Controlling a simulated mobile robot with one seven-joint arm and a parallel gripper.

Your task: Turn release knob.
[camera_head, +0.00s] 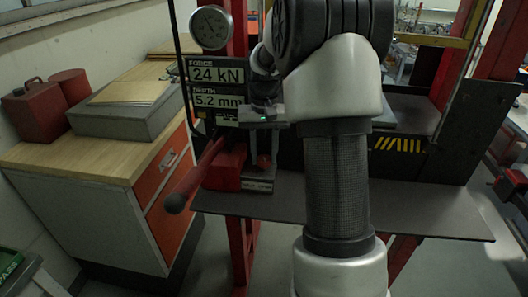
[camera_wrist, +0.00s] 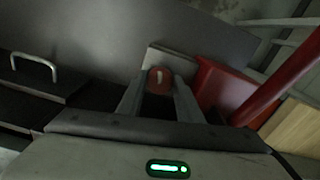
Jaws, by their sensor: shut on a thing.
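The release knob (camera_wrist: 160,77) is red and rounded with a pale mark on its face, seen in the wrist view between my fingertips. My gripper (camera_wrist: 160,88) is shut on it, one finger on each side. In the head view my gripper (camera_head: 263,160) points down beside the red pump body (camera_head: 226,165), and the knob is mostly hidden by the fingers. A small labelled plate (camera_head: 258,187) sits just below. The knob's exact turn angle is hard to tell.
A red lever (camera_head: 200,175) with a dark grip juts towards the front left. A display (camera_head: 217,88) reads force 24 kN and depth 5.2 mm, below a round gauge (camera_head: 211,27). The grey shelf (camera_head: 425,208) is clear at right. A wooden-topped cabinet (camera_head: 95,160) stands at left.

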